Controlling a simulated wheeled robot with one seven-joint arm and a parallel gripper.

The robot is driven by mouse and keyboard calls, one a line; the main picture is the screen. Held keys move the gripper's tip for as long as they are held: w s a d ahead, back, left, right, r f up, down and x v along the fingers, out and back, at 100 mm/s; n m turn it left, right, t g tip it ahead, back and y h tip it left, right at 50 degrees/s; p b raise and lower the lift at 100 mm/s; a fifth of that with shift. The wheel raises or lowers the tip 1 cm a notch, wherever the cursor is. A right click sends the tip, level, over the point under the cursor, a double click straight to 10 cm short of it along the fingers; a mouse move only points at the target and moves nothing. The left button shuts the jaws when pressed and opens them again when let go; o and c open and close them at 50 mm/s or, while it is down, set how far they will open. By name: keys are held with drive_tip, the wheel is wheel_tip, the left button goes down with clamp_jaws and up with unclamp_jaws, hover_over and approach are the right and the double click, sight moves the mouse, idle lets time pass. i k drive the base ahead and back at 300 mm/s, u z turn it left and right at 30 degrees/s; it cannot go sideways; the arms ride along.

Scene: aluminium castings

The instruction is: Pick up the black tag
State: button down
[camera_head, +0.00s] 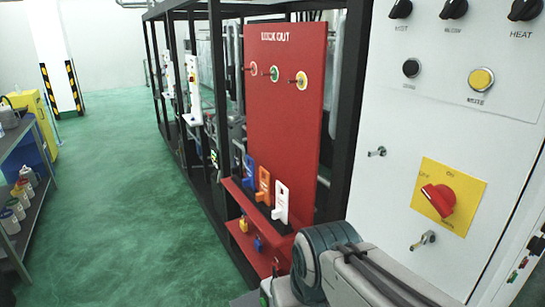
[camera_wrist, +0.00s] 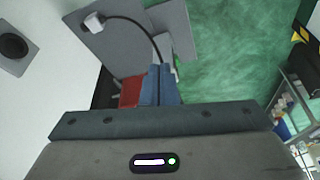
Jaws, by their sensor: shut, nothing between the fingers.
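The red lockout board (camera_head: 284,120) stands in the middle of the head view. On its upper ledge stand a blue tag (camera_head: 249,171), an orange tag (camera_head: 263,185) and a white tag (camera_head: 281,203). I cannot clearly make out a black tag; dark patches beside these tags are too small to tell. A red surface (camera_wrist: 133,91) shows just left of the fingers. In the head view only my arm shows, at the lower right, in front of the board's lower part.
A white panel (camera_head: 390,130) with knobs and a red switch (camera_head: 438,200) stands right of the board. Black frame posts surround the board. A lower red ledge holds small padlocks (camera_head: 244,224). A shelf with bottles (camera_head: 24,187) stands at far left. The green floor between is clear.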

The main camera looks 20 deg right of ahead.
sight(237, 169)
drive_tip(key=u, duration=0.55)
drive_tip(key=k, duration=0.6)
drive_tip(key=u, duration=0.75)
drive_tip(key=i, duration=0.95)
drive_tip(key=z, duration=0.6)
drive_tip(key=i, duration=1.6)
drive_tip(key=z, duration=0.85)
